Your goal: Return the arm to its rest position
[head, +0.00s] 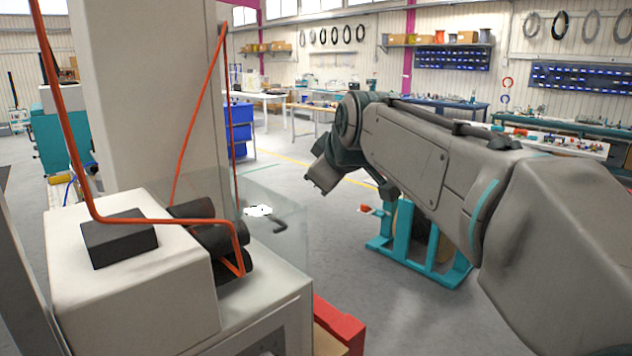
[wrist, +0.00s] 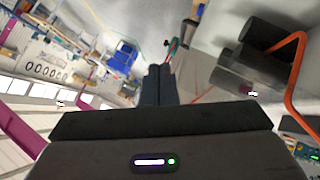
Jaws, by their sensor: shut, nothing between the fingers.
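My arm reaches in from the right in the head view, and my gripper (head: 322,178) hangs at its far end, tilted down to the left. It is in the air, to the right of the white machine and apart from it. In the wrist view the two dark fingers of my gripper (wrist: 158,72) lie together with nothing between them. The wrist view is rolled over, with the windows at the lower left.
A white machine (head: 140,290) with dark rollers, an orange cable (head: 190,128) and a clear guard stands close on the left. A teal reel stand (head: 425,268) is on the floor beyond my arm. A red crate (head: 340,325) is at the front. Open floor lies behind.

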